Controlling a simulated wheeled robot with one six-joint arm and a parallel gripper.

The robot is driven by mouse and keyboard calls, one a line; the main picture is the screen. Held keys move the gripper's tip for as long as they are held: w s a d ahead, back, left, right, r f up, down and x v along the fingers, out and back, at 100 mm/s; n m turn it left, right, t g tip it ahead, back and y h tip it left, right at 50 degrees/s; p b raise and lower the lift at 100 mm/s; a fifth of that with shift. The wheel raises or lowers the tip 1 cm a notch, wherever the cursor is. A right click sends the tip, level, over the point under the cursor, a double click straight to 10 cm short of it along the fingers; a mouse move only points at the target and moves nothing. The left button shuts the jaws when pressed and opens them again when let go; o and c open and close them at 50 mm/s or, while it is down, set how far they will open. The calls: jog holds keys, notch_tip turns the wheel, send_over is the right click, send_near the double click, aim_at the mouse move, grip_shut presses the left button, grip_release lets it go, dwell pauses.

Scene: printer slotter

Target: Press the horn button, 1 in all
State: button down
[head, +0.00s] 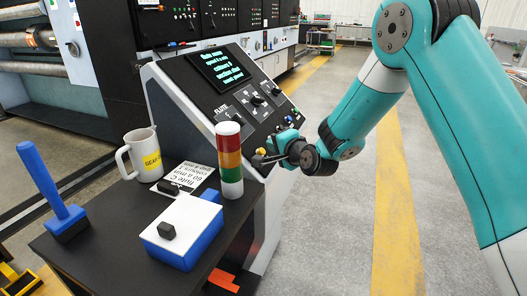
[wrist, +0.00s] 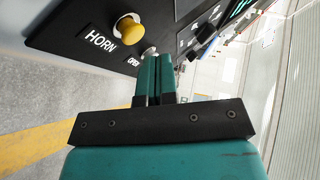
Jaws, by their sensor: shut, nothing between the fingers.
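The horn button is a yellow mushroom-shaped button (wrist: 129,29) on the dark control panel, beside the white HORN label (wrist: 101,40) in the wrist view. In the head view a small yellow knob (head: 261,150) shows at the panel's lower edge, just by my fingertips. My gripper (wrist: 157,58) is shut and empty, with its fingertips close to the panel. In the wrist view the tips lie to the right of and below the horn button, by the OPEN label (wrist: 133,61) and a pale button (wrist: 149,51). I cannot tell whether they touch the panel. It also shows in the head view (head: 257,160).
The console has a screen (head: 221,66) and several other knobs. A red, orange, green and white stack light (head: 229,160), a mug (head: 142,155), a blue-and-white box (head: 182,231) and a blue-handled tool (head: 49,190) stand on the black table left of my gripper. The floor at right is open.

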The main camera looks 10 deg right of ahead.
jog(key=r, duration=0.1)
jog(key=s+d+r, duration=0.1)
jog(key=d+r, duration=0.1)
jog(key=shift+s+d+r, duration=0.2)
jog(key=shift+s+d, duration=0.05)
jog(key=shift+s, duration=0.15)
dwell(0.4)
